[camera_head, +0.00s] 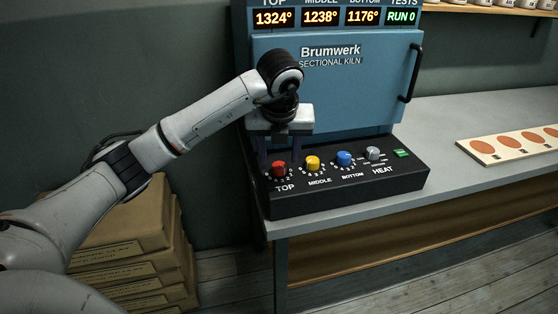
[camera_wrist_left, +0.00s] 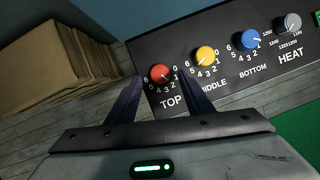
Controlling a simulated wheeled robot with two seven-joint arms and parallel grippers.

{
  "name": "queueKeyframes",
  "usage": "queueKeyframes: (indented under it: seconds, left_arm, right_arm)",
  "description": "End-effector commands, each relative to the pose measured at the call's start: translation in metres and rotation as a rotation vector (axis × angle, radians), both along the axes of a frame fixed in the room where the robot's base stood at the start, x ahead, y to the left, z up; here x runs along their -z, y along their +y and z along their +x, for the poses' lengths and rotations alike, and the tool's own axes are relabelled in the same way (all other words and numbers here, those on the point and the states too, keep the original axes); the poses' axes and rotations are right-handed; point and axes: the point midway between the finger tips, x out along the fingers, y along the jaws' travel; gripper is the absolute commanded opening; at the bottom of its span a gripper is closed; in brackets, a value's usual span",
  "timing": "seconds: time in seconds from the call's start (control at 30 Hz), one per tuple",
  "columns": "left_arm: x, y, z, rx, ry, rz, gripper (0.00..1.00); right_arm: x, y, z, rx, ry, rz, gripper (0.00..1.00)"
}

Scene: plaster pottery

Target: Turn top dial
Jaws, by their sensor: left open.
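The red TOP dial (camera_head: 279,169) sits at the left end of the kiln's black control panel (camera_head: 340,196). In the left wrist view the red dial (camera_wrist_left: 160,74) shows between my finger tips, with a number scale around it. My left gripper (camera_head: 279,160) is open and points down at the panel, one finger on each side of the red dial. In the left wrist view its two dark fingers (camera_wrist_left: 160,88) stand apart. Whether they touch the dial I cannot tell. My right gripper is not in view.
The yellow MIDDLE dial (camera_head: 313,163), blue BOTTOM dial (camera_head: 344,158) and grey HEAT dial (camera_head: 373,153) stand in a row to the right. The blue kiln (camera_head: 330,90) rises behind. Boxes (camera_head: 130,240) are stacked at left. A board with orange discs (camera_head: 508,145) lies on the bench.

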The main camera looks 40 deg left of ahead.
Motion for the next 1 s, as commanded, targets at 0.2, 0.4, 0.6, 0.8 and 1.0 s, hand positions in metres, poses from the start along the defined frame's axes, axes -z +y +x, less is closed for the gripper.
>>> queueKeyframes:
  seconds: [0.2,0.4,0.6,0.8,1.0]
  left_arm:
    - [-0.040,-0.010,-0.013,0.001,-0.004,0.001,0.47]
    - [-0.060,-0.014,-0.020,-0.001,-0.002,0.001,0.47]
    - [-0.063,-0.015,-0.021,-0.001,0.000,0.000,0.47]
    - [-0.063,-0.015,-0.021,-0.001,0.000,0.000,0.47]
    - [-0.062,-0.016,-0.021,0.000,0.000,-0.001,0.47]
  right_arm:
    - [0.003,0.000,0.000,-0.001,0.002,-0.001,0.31]
    - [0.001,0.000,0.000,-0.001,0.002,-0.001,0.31]
    - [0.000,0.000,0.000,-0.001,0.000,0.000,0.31]
    - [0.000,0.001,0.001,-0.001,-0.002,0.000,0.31]
    - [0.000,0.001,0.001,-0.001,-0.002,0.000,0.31]
